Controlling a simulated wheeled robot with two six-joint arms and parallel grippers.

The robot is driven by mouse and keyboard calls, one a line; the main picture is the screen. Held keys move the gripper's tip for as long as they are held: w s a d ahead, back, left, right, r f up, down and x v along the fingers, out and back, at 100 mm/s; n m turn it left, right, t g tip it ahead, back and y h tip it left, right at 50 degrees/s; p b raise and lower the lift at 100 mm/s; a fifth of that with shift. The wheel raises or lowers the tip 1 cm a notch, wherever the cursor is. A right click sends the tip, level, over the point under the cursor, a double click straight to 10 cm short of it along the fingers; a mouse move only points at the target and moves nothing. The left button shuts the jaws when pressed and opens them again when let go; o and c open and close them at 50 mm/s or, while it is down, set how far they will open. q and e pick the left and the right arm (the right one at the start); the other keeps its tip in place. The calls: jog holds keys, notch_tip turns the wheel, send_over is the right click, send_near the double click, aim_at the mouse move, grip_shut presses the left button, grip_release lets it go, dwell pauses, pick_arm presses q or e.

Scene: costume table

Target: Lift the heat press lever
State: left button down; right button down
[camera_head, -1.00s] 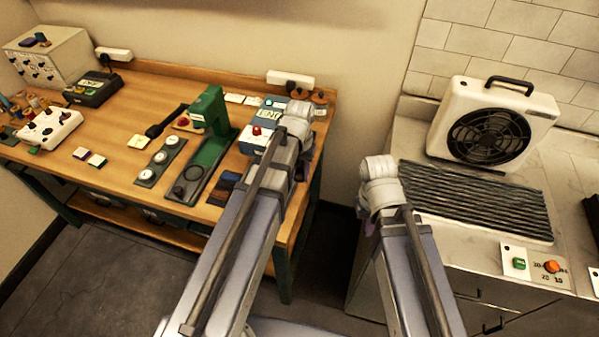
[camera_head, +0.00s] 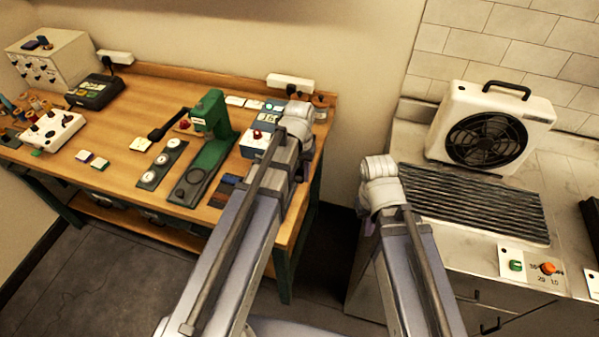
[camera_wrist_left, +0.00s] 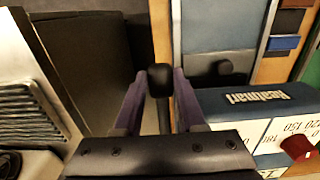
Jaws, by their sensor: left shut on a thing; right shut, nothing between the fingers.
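The heat press (camera_head: 252,150) is a blue and white box with a red knob and a small display, at the right end of the wooden table in the head view. In the left wrist view its blue top (camera_wrist_left: 245,100) and numbered white panels lie at the right. A black lever handle (camera_wrist_left: 160,82) with a rounded tip stands between the purple fingers of my left gripper (camera_wrist_left: 160,98), which is shut on it. In the head view my left arm hides the lever and that gripper. My right gripper is hidden; only my right arm's links show.
A green press (camera_head: 208,145) and a strip of round dials (camera_head: 162,165) stand left of the heat press. A fan unit (camera_head: 490,125) and a ribbed dark rack (camera_head: 475,203) sit on the right counter. A gap separates the table and counter.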

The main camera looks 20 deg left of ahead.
pick_arm(q)
jog(key=r+p, duration=0.2)
jog(key=r, duration=0.1)
jog(key=r+p, duration=0.1)
jog(key=shift+w+r, duration=0.2)
jog(key=shift+w, duration=0.2)
jog(key=r+g+p, duration=0.1)
jog(key=w+r+g+p, duration=0.1)
jog(key=r+g+p, duration=0.1)
jog(key=shift+w+r, duration=0.25)
jog(key=shift+w, duration=0.15)
jog(key=shift+w+r+p, duration=0.25)
jog(key=shift+r+p, duration=0.3)
jog(key=shift+p, duration=0.05)
jog(key=shift+w+r+p, duration=0.4)
jog(key=shift+r+p, duration=0.1)
jog(key=shift+r, duration=0.05)
jog(key=shift+c, duration=2.4)
grip_release()
